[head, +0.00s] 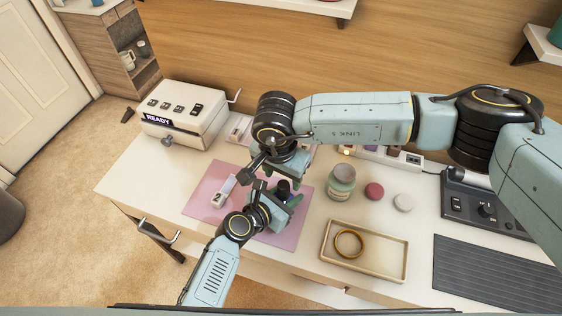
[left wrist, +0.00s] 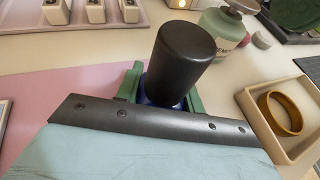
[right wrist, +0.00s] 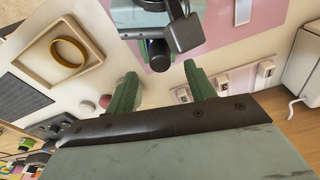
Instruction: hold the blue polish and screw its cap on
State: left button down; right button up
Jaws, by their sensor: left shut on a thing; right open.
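The blue polish (left wrist: 163,98) is between the green fingers of my left gripper (left wrist: 161,92), which is shut on it. Its black cap (left wrist: 184,62) stands on top of the bottle, and little of the blue shows beneath it. I cannot tell how tightly the cap sits. In the head view the dark cap (head: 284,187) shows above the pink mat, beside my left gripper (head: 277,203). My right gripper (head: 287,167) is just behind and above it. In the right wrist view its fingers (right wrist: 162,88) are open and empty, with the cap (right wrist: 158,54) beyond them.
A pink mat (head: 199,203) lies beneath, with a small white block (head: 223,191) on it. A beige tray (head: 379,272) holds a gold ring (head: 348,243). A jar (head: 341,184) and two round lids stand behind. A white machine (head: 185,115) is back left.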

aim_at(283, 185)
jog(key=shift+w+d+f, duration=0.1)
jog(key=shift+w+f, duration=0.05)
jog(key=shift+f, duration=1.1)
jog(key=shift+w+d+f, duration=0.1)
jog(key=shift+f, duration=1.15)
jog(key=shift+c, duration=0.4)
grip_shut()
jog(key=m, duration=0.4)
jog(key=shift+a+m+h, duration=0.1)
jog(key=shift+m+h, duration=0.2)
jog(key=m+g, duration=0.1)
jog(key=m, duration=0.4)
jog(key=shift+m, duration=0.3)
grip_release()
jog(key=shift+s, duration=0.1)
